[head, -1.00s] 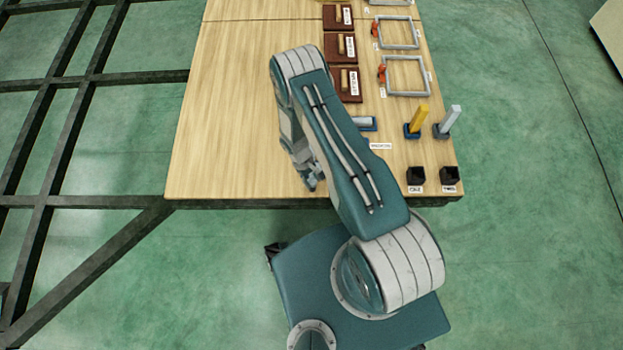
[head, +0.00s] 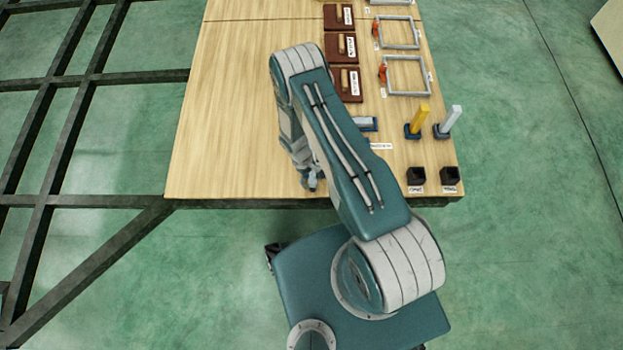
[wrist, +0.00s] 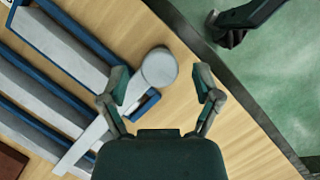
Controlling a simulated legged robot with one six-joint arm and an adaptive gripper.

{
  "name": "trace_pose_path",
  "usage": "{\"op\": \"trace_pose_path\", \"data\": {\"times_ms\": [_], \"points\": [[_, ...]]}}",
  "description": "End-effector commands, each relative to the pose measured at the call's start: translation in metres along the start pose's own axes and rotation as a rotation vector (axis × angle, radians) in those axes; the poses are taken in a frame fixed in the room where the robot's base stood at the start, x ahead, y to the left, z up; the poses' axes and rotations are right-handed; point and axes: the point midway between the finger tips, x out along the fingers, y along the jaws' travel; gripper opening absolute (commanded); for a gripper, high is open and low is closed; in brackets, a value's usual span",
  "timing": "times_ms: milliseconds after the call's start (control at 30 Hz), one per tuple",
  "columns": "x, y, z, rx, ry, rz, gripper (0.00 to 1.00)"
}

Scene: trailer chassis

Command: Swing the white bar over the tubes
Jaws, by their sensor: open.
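Grey tubes (wrist: 42,92) lie side by side in blue holders at the left of the wrist view. A flat white bar (wrist: 86,145) runs diagonally near their lower right ends, partly hidden by my gripper. Contact cannot be told. In the head view my gripper (head: 311,183) is near the table's front edge; my arm hides most of the tubes.
The wooden table (head: 235,110) is clear at left. Its front edge (wrist: 235,80) passes close to my gripper. Yellow (head: 419,119) and grey (head: 450,119) upright pieces, black cups (head: 416,175), brown boxes (head: 345,83) and grey frames (head: 405,76) stand at right.

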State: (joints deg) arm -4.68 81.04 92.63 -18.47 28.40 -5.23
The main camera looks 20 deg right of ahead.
Motion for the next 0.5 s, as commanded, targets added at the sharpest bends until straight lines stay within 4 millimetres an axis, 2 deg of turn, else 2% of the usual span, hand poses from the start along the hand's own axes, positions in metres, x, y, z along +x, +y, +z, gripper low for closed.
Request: {"op": "trace_pose_path", "data": {"times_ms": [400, 500], "points": [[-0.083, 0.000, -0.002, -0.001, 0.004, 0.002, 0.82], [-0.098, 0.000, -0.002, 0.000, 0.003, 0.002, 0.82]]}}
